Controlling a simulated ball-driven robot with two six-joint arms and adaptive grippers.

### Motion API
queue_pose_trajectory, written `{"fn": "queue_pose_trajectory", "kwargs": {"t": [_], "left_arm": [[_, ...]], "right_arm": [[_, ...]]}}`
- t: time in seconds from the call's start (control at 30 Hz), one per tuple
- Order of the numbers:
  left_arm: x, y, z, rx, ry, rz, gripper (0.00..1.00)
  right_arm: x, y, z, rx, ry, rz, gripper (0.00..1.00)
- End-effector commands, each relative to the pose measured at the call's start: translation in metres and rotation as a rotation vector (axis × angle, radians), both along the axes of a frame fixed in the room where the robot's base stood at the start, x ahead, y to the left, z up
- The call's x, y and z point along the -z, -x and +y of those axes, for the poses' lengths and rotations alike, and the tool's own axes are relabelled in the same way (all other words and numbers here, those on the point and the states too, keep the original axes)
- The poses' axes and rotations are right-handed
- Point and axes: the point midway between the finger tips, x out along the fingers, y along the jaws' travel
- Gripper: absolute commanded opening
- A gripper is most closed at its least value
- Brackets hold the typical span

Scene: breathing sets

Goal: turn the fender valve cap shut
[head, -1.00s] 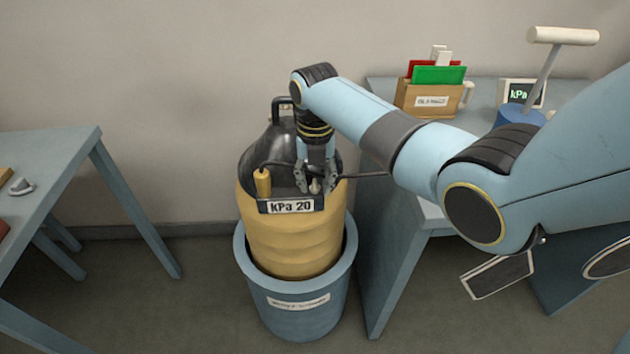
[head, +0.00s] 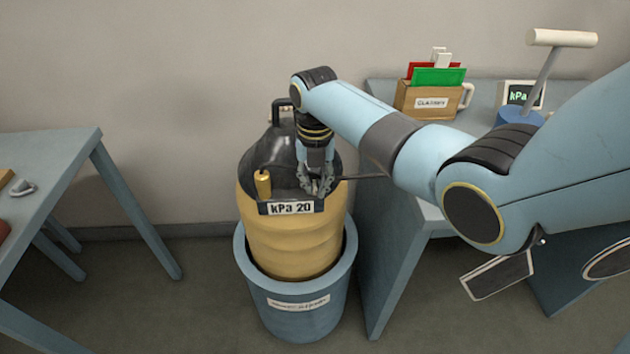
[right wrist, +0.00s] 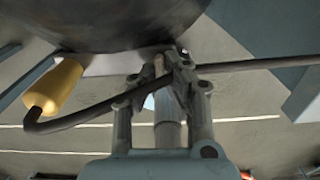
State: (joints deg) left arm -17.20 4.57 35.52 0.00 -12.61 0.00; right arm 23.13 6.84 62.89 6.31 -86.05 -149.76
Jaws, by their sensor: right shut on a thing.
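The fender (head: 290,242), yellow below and black on top with a "kPa 20" plate, stands upright in a blue bucket (head: 299,312). My right gripper (head: 316,184) points down at its front, just above the plate. It is shut on the small valve cap, which the fingers mostly hide in the head view. In the right wrist view the fingertips (right wrist: 168,68) close around the small pale cap (right wrist: 159,66) beside the black fender body. My left gripper is not in view.
A right table holds a card box (head: 428,99), a kPa display (head: 521,94) and a pump (head: 562,38). A left table (head: 60,160) stands apart.

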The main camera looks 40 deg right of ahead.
Motion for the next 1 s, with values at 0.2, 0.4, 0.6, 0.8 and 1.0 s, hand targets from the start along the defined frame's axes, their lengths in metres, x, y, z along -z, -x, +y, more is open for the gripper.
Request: {"fn": "queue_pose_trajectory", "kwargs": {"t": [0.2, 0.4, 0.6, 0.8, 1.0], "left_arm": [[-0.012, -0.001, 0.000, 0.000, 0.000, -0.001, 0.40], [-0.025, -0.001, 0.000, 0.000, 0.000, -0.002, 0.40], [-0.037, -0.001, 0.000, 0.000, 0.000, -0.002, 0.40], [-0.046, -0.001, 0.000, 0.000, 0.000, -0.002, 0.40], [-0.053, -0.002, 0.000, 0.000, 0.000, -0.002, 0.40]], "right_arm": [[-0.003, -0.001, 0.001, 0.112, 0.000, 0.000, 0.00], [-0.003, -0.001, 0.001, 0.283, -0.001, 0.001, 0.00], [-0.003, -0.002, 0.001, 0.474, 0.000, 0.000, 0.00], [-0.002, -0.003, 0.001, 0.664, 0.000, 0.000, 0.00], [-0.002, -0.003, 0.001, 0.853, 0.001, -0.001, 0.00]]}}
